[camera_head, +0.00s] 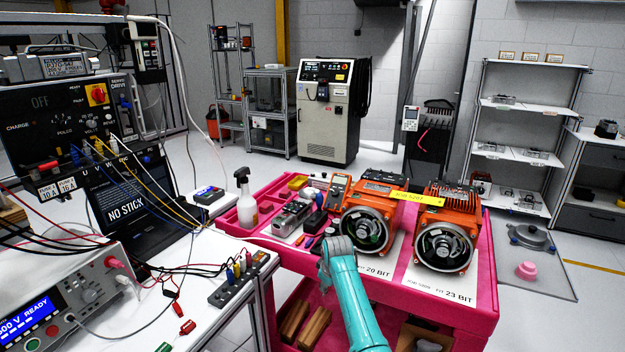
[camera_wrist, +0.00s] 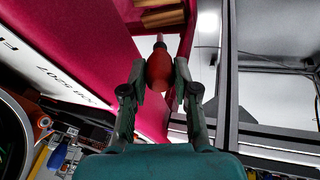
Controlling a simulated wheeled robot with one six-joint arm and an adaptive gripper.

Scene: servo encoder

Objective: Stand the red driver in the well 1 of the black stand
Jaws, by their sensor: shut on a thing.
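The red driver (camera_wrist: 160,72) is between the two fingers of my gripper (camera_wrist: 160,78) in the wrist view. The fingers close on its red bulb-like handle from both sides, and its pale shaft points toward the top of the picture. In the head view, my teal arm reaches to the front edge of the pink cart (camera_head: 484,318); I cannot make out the gripper or driver there. I cannot pick out the black stand or its well 1 for certain. A dark block (camera_head: 317,219) sits among small items on the cart, but its wells do not show.
Two orange motors (camera_head: 372,222) (camera_head: 447,232) stand on the cart, right of my arm. A white spray bottle (camera_head: 246,203) stands in its left tray. The white bench (camera_head: 200,262), with cables and a terminal block (camera_head: 236,283), borders the cart's left side.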

